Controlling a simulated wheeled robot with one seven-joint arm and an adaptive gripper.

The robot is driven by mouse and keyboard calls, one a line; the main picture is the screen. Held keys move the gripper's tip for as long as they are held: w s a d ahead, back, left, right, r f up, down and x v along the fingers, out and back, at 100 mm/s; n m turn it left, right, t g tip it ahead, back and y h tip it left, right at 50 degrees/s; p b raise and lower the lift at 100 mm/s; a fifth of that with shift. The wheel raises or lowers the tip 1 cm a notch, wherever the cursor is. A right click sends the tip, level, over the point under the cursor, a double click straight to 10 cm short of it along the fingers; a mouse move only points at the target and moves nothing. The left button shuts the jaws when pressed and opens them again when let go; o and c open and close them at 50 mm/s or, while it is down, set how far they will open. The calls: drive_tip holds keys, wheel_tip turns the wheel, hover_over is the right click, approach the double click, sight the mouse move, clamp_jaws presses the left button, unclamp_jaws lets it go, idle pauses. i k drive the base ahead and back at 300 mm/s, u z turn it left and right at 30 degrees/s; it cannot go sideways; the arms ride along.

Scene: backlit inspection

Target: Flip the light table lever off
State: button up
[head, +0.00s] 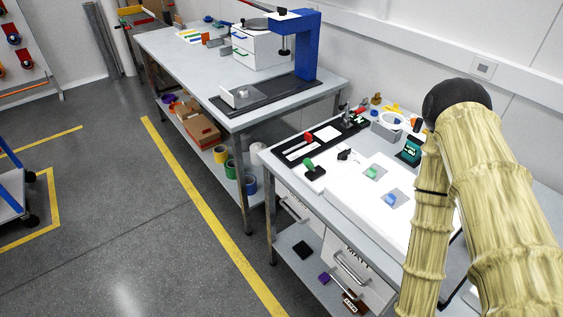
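The light table (349,194) is a bright white slab on the near right bench, with a green piece (372,173) and a blue piece (391,200) on grey squares on top. A small lever with a green handle (308,163) on a black base (316,174) stands at its left corner. The lever's exact tilt is too small to tell. A red-handled part (308,138) sits just behind it on a black tray. My arm covers the right side of the light table. My gripper is not in view.
A teal-screened device (411,150), a grey box (386,132) and small coloured parts stand behind the light table. A second bench (196,78) with a blue press frame (306,45) is further back. Drawers with handles (353,268) are below. The floor at left is open.

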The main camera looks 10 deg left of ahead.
sight(307, 162)
drive_tip(key=z, duration=1.5)
drive_tip(key=k, duration=0.95)
drive_tip(key=u, duration=1.2)
